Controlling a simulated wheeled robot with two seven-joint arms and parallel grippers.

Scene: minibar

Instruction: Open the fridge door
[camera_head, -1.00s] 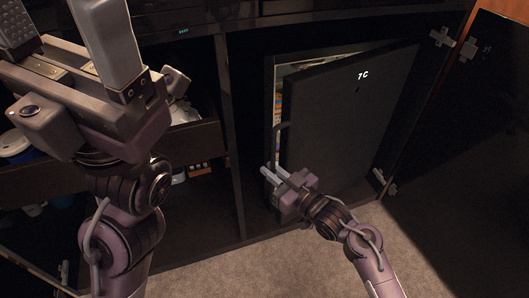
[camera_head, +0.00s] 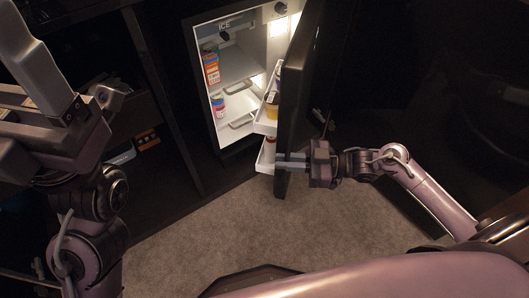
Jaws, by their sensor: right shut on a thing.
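The fridge door (camera_head: 297,95) is dark and stands well open, seen nearly edge-on. The fridge interior (camera_head: 238,70) is lit and white, with a compartment marked ICE at the top. My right gripper (camera_head: 290,160) is at the lower part of the door, its fingers shut on the door's handle side. The door handle itself cannot be made out behind the fingers. My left gripper (camera_head: 38,75) is raised at the far left, away from the fridge. One of its fingers shows clearly and it holds nothing visible.
Door shelves (camera_head: 267,115) hold small containers. An orange box (camera_head: 211,68) and a blue-lidded can (camera_head: 218,105) stand inside. Carpet (camera_head: 205,235) in front is clear. Dark cabinet shelves are at left, behind my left arm. Dark panels stand right of the door.

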